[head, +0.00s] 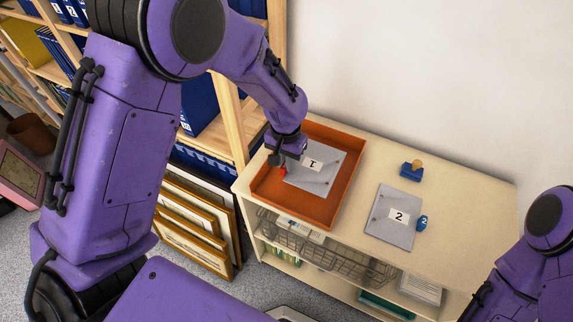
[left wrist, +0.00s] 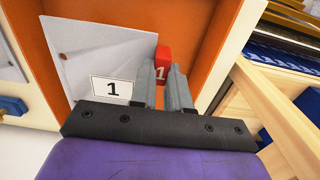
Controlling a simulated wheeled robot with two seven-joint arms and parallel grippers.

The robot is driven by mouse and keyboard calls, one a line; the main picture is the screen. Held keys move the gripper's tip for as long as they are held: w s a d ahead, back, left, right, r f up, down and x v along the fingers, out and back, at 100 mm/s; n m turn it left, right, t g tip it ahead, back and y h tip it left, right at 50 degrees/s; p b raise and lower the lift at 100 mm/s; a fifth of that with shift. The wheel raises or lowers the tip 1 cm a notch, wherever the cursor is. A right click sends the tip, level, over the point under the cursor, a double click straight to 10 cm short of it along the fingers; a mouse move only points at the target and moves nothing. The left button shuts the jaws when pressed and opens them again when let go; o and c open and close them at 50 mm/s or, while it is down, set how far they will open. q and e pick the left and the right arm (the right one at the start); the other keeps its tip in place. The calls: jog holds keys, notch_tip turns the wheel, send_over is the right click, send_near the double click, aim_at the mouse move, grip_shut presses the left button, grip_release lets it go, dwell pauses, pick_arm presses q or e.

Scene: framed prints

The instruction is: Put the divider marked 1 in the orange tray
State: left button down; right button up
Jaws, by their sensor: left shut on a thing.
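The divider marked 1 (head: 322,180) is a grey sheet with a white label and a red tab (head: 283,172). It lies within the outline of the orange tray (head: 346,196), apparently flat; I cannot tell if it touches the tray floor. My left gripper (head: 287,160) reaches down over the tray's left part and is shut on the divider at its tab edge. In the left wrist view the fingers (left wrist: 161,88) close beside the red tab (left wrist: 163,54), with the grey sheet (left wrist: 92,48) to their left. My right gripper is out of view; only its arm shows at lower right.
The tray stands on a cream cabinet top (head: 446,188). A grey divider marked 2 (head: 390,230) with a blue tab lies right of it, and a blue stamp-like object (head: 411,171) behind. A wooden shelf (head: 272,50) stands close on the left. A wire basket (head: 320,254) is below.

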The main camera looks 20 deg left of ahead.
pick_arm(q)
jog(key=f, duration=0.1)
jog(key=w+f, duration=0.1)
jog(key=f, duration=0.1)
jog(key=a+f, duration=0.1)
jog(key=f, duration=0.1)
jog(key=shift+w, duration=0.15)
jog(key=shift+r, duration=0.1)
jog(key=c, duration=1.1)
grip_release()
notch_tip(320, 180, up, 12)
